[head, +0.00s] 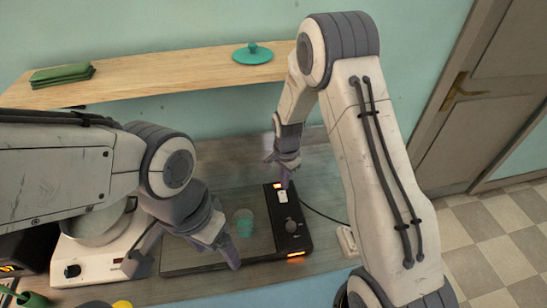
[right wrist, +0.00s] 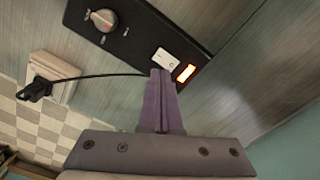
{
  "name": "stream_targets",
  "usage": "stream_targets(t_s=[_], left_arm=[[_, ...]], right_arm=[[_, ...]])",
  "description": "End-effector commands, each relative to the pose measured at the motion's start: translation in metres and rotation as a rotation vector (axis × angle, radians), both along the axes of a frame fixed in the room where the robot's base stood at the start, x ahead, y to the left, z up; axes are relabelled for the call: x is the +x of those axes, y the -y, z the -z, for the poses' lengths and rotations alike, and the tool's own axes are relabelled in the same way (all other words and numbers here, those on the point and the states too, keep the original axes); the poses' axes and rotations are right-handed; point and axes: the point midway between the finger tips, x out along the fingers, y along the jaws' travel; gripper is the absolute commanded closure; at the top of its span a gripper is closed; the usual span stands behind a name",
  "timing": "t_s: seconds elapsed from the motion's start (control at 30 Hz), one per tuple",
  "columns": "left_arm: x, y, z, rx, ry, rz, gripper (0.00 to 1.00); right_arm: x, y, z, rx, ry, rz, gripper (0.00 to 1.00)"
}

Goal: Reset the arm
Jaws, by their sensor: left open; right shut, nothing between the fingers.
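My right arm reaches down from the right in the head view. Its gripper (head: 285,182) is shut and empty, pointing down at the far end of the black control panel (head: 289,229). In the right wrist view its purple fingers (right wrist: 161,76) end right at the panel's white switch (right wrist: 165,59); I cannot tell whether they touch it. A lit orange lamp (right wrist: 186,73) is beside the switch. My left arm comes in from the left, and its gripper (head: 232,262) is open and empty, low over the front of the dark flat plate (head: 190,257); its finger gap is hard to see.
A clear cup with green contents (head: 244,224) stands on the plate, close to the left gripper. A white device (head: 85,262) is at left. A socket block (head: 347,240) with a black cable is at right. A wooden shelf (head: 170,72) holds a teal lid (head: 253,54) and green cloth (head: 62,74).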

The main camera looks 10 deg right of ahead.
Motion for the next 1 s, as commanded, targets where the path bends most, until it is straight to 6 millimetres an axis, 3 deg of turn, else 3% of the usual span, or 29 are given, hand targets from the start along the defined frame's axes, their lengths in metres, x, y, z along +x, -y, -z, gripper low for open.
stream_targets(t_s=[0.2, 0.37, 0.5, 0.7, 0.9, 1.0], left_arm=[[0.0, 0.0, 0.002, 0.0, 0.0, 0.002, 0.23], [0.0, 0.0, 0.012, 0.0, 0.0, 0.002, 0.23], [0.0, 0.0, 0.025, 0.0, 0.0, 0.001, 0.23], [0.0, 0.0, 0.041, 0.0, 0.0, 0.001, 0.23], [0.0, 0.0, 0.053, 0.0, 0.0, 0.001, 0.23], [0.0, 0.0, 0.056, 0.0, 0.0, 0.001, 0.23]], right_arm=[[-0.002, -0.005, -0.005, 0.001, 0.004, -0.028, 1.0], [-0.024, -0.037, -0.042, 0.009, 0.017, -0.246, 1.0], [-0.073, -0.073, -0.088, 0.019, 0.029, -0.578, 1.0], [-0.161, -0.101, -0.133, 0.039, 0.049, -1.067, 1.0], [-0.239, -0.101, -0.149, 0.057, 0.067, -1.475, 1.0], [-0.262, -0.097, -0.151, 0.064, 0.074, -1.601, 1.0]])
